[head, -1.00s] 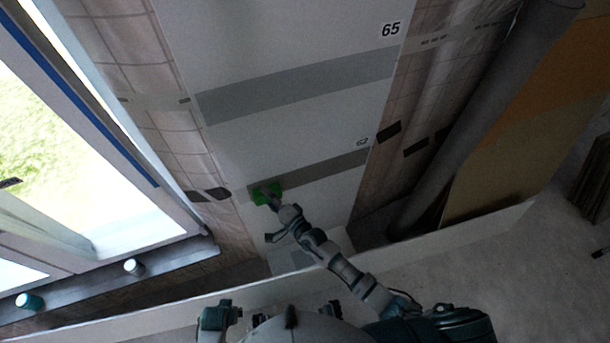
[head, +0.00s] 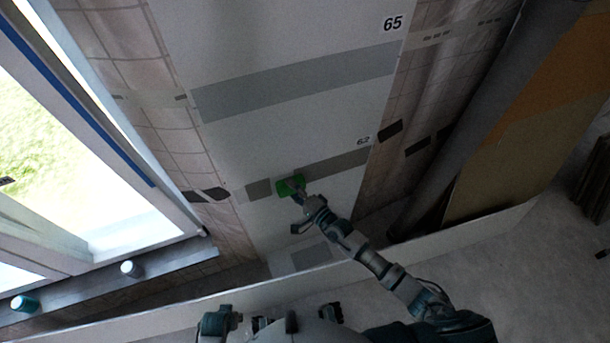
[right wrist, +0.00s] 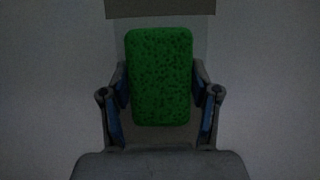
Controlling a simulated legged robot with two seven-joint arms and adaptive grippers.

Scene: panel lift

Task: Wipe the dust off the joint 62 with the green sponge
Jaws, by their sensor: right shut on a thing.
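My right gripper (head: 299,194) is shut on the green sponge (head: 289,184), at the numbered white panel. The sponge lies over the grey band of joint 62 (head: 338,164), left of its middle; I cannot tell for sure that it touches. Darker band shows right of the sponge, and a short darker patch (head: 258,189) shows left of it. In the right wrist view the sponge (right wrist: 160,75) sits upright between the two fingers, with a dark strip of the band (right wrist: 160,8) above it. The sponge hides the surface behind it. I cannot make out my left gripper.
A wider grey band (head: 300,82) crosses the panel higher up, below the number 65. A window (head: 80,170) is at the left, with two small jars on its sill. A thick grey pipe (head: 470,130) stands right of the panel. A low white ledge (head: 470,222) runs below.

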